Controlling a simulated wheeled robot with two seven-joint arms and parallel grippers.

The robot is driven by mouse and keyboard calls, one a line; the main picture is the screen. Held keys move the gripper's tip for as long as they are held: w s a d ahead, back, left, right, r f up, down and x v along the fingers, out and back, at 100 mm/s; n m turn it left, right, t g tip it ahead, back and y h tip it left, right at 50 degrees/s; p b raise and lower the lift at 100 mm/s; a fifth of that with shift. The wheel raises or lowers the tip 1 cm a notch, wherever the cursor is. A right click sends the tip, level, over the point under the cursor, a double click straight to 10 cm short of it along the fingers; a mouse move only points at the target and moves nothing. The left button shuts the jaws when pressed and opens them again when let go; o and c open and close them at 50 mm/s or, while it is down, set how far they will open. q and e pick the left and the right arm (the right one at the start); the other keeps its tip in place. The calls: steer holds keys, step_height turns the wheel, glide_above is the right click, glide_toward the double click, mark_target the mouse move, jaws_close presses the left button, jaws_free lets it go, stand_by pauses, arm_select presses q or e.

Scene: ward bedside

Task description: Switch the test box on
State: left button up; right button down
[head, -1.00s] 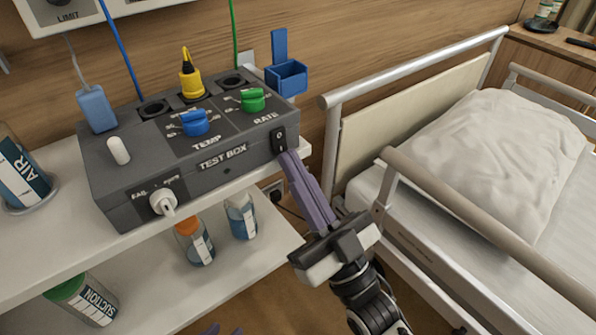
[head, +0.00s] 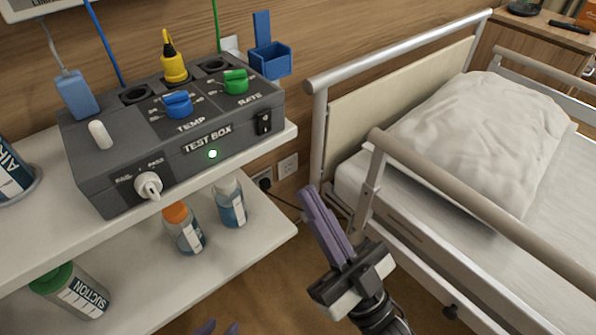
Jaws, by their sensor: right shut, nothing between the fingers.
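The grey test box (head: 120,160) sits on the white upper shelf. A small green lamp (head: 212,154) glows on its front under the label. The black rocker switch (head: 263,123) is at the right end of the front and is in plain view. My right gripper (head: 309,191) is shut and empty, to the right of the box and below the switch, touching nothing that I can see.
The bed rail (head: 470,185) and pillow (head: 480,140) are to the right of my right gripper. Bottles, one orange-capped (head: 185,230) and one green-capped (head: 70,290), stand on the lower shelf (head: 225,262). A blue holder (head: 270,62) is behind the box.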

arm_select(q)
steer(key=shift+w+r, duration=0.2)
steer(key=shift+r, duration=0.05)
arm_select(e)
steer(key=v, duration=0.4)
steer(key=shift+w+a+f, duration=0.15)
steer(key=shift+w+f, duration=0.05)
